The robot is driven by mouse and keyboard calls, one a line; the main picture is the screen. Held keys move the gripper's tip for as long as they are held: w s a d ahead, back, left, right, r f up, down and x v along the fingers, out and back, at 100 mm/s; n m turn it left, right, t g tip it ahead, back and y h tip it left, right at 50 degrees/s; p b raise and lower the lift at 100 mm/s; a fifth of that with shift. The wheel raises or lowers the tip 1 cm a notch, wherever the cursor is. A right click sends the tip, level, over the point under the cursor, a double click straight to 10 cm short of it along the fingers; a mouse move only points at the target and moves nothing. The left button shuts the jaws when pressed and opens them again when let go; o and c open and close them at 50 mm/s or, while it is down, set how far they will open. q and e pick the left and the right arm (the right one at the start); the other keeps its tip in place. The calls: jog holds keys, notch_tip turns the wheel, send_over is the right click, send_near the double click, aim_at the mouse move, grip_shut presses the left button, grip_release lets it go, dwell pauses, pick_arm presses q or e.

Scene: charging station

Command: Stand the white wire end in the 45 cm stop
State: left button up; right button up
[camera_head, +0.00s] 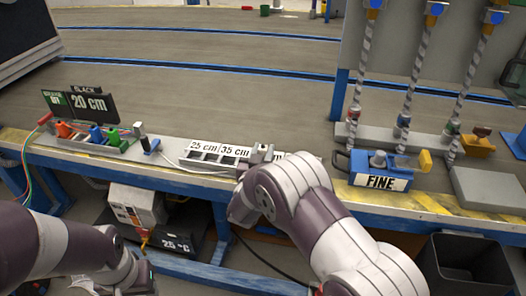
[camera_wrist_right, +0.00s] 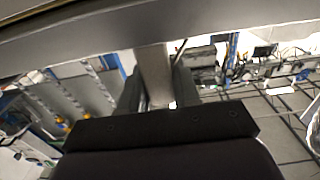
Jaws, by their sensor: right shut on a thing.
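The stop strip (camera_head: 213,158) lies on the bench near its front edge, with labels reading 25 cm and 35 cm. In the wrist view the right gripper (camera_wrist_right: 158,95) is shut on a pale grey upright piece (camera_wrist_right: 155,72), which I take for the white wire end. The white wire (camera_head: 182,167) runs along the strip's front towards it. Whether the end touches the strip is hidden. My left gripper (camera_head: 138,278) hangs low, jaws unclear.
A tray of coloured wire clips (camera_head: 90,140) and a black 20 cm sign (camera_head: 92,106) stand at left. A blue FINE box (camera_head: 375,168) stands to the right, with twisted cables (camera_head: 411,75) behind it. An open dark bin (camera_head: 465,265) is below the bench.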

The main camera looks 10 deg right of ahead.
jog(key=shift+f+b, duration=0.45)
jog(key=shift+f, duration=0.35)
jog(key=o, duration=1.1)
jog(key=shift+r, duration=0.1)
jog(key=p+v, duration=0.5)
jog(key=v, duration=0.7)
jog(key=shift+s, duration=0.35)
